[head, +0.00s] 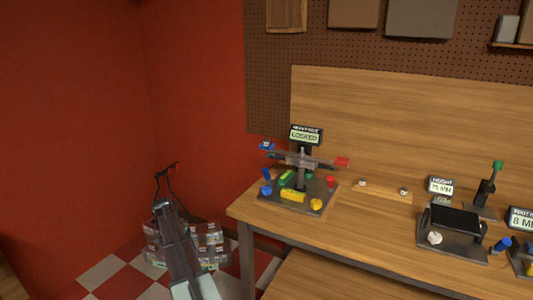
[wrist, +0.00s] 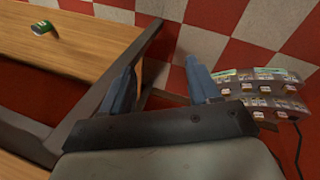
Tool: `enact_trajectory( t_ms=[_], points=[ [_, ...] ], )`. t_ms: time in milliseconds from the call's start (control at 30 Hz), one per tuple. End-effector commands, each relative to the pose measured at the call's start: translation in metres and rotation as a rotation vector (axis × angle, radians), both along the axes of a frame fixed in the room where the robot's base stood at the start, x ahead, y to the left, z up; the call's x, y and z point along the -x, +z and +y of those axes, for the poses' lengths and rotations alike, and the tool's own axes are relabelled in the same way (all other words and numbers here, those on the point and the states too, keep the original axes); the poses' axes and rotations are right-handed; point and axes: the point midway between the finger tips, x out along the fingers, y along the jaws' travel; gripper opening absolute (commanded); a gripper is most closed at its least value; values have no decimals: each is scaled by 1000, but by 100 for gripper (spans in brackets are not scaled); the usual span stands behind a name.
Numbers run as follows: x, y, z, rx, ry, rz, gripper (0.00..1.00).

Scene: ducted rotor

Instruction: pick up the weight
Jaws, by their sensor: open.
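In the wrist view, my gripper (wrist: 161,84) has its two blue-grey fingers apart with nothing between them. Beyond them is the checkered floor. A small green cylinder with a pale marking (wrist: 41,28) lies on a wooden surface (wrist: 80,62) at upper left, well away from the fingers. It may be the weight, but I cannot tell. In the head view, two small pale pieces (head: 362,183) lie on the workbench (head: 350,250), also of unclear identity. My arm reaches up from the bottom left, clear of the bench; the fingertips are not clear there.
A rotor stand with coloured pieces (head: 300,188) stands on the bench's left end, before a sign reading LOCKED (head: 306,136). A dark fixture (head: 453,222) and height display (head: 440,187) stand to the right. Labelled boxes (wrist: 260,95) with a cable sit near the floor beside my gripper.

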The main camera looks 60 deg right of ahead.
Motion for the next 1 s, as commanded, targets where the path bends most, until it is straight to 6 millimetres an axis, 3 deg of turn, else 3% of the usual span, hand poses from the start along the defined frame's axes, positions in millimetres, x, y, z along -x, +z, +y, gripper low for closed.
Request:
enact_trajectory(
  t_ms=[33,100,467,800,1000],
  points=[
    [-5,22,-23,20,-38,-13,61],
    [-5,50,-49,45,-91,-28,61],
    [18,205,-170,174,-370,-99,61],
    [79,368,-264,297,-643,-168,61],
    [122,454,-299,358,-783,-203,61]
  ],
)
